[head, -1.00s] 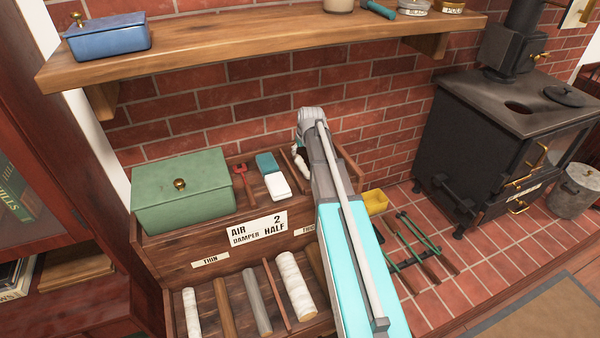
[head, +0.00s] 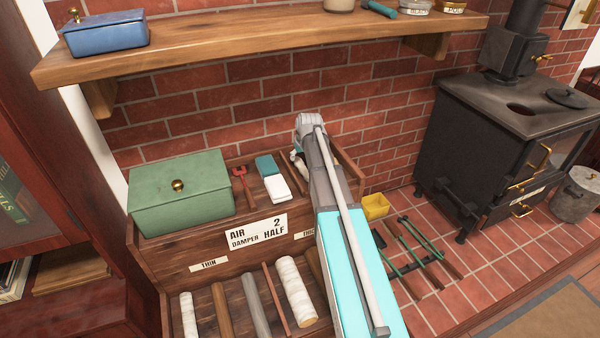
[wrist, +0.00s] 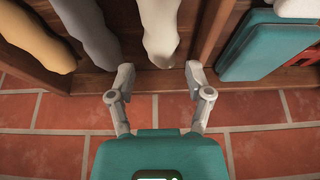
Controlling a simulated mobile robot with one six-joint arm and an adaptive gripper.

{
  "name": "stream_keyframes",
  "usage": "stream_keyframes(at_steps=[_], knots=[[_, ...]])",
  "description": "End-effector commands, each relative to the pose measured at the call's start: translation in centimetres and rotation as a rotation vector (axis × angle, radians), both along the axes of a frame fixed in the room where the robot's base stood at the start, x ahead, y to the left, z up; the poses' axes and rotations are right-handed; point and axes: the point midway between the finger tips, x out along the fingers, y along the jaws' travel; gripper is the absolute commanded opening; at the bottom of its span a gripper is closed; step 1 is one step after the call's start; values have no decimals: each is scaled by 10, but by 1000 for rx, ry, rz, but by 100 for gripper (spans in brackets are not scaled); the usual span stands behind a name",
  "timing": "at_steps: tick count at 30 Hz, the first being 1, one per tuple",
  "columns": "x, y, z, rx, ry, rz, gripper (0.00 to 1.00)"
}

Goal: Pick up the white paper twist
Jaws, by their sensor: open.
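The white paper twist (wrist: 159,28) lies in a wooden compartment in the wrist view, beside a grey twist (wrist: 90,30) and a tan twist (wrist: 35,38) to its left. My gripper (wrist: 160,78) is open and empty, with its two pale fingers spread apart. The white twist's near end lies between and slightly beyond the fingertips; no contact shows. In the head view my arm covers most of this compartment. A small pale piece shows beside my arm there, but I cannot tell whether it is twist or finger.
In the head view, a green lidded box (head: 180,192) stands left on the rack, logs lie below, and a shelf (head: 250,40) runs above. The black stove (head: 490,150) stands right.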

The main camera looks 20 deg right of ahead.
Motion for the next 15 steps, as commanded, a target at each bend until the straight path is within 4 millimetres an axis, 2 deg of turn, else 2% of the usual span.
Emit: stream_keyframes(at_steps=[1,6,15], knots=[[3,0,-8,0,0,0,66],[11,2,-21,0,0,0,66],[17,1,-36,0,0,0,66]])
